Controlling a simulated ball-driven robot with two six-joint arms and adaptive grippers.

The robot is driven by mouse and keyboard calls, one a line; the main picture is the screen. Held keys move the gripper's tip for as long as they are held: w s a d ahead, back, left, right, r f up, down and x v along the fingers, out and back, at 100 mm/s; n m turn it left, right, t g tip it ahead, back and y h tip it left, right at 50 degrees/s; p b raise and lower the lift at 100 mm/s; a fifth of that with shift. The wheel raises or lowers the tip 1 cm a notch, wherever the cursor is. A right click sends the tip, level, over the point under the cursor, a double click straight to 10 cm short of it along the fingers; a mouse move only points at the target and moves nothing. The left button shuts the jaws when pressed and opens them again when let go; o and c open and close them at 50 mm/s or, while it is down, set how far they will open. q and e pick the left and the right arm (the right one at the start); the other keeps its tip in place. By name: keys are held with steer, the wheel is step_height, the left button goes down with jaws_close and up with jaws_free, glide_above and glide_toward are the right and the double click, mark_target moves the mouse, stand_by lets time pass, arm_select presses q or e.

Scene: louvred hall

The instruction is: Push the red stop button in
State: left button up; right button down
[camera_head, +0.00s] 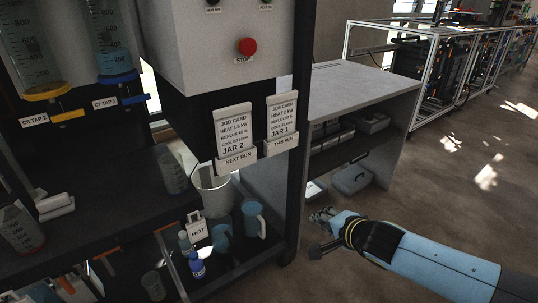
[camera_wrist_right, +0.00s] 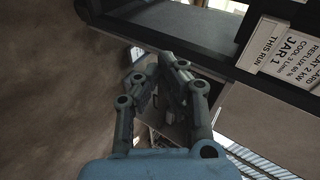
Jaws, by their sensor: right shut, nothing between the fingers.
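The red stop button (camera_head: 247,46) sits on the front of a pale grey control box (camera_head: 200,40) at the top middle of the head view, with a STOP label just under it. My right gripper (camera_head: 322,216) is low and to the right of the button, well apart from it, beyond the dark rack post. In the right wrist view the right gripper (camera_wrist_right: 158,72) has its fingers together with nothing between them. The button does not show in the wrist view. My left gripper is not in view.
Two job cards hang below the box: JAR 2 (camera_head: 235,128) and JAR 1 (camera_head: 282,118). A dark upright post (camera_head: 302,60) stands right of the box. A grey workbench (camera_head: 350,88) is behind. Jugs (camera_head: 252,218) and bottles stand on the lower shelf. The floor at right is open.

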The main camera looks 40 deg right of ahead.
steer(key=w+a+r+t+p, duration=0.1)
steer(key=w+r+t, duration=0.1)
steer(key=r, duration=1)
steer(key=w+r+t+y+p, duration=0.1)
steer(key=w+r, duration=0.4)
steer(key=r, duration=0.7)
steer(key=w+a+r+t+y+p, duration=0.1)
steer(key=w+r+t+p, duration=0.2)
steer(key=r, duration=0.9)
steer(key=shift+w+a+r+t, duration=0.2)
steer(key=shift+a+r+t, duration=0.15)
steer(key=shift+r+t, duration=0.05)
steer(key=p, duration=0.2)
glide_toward(249, 45)
steer(key=w+b, duration=0.2)
steer(key=w, duration=0.1)
steer(key=w+b, duration=0.2)
steer(key=w, duration=0.1)
steer(key=shift+w+d+f, duration=0.1)
steer(key=shift+d+f, duration=0.05)
steer(key=shift+w+b, duration=0.3)
steer(key=shift+w, duration=0.3)
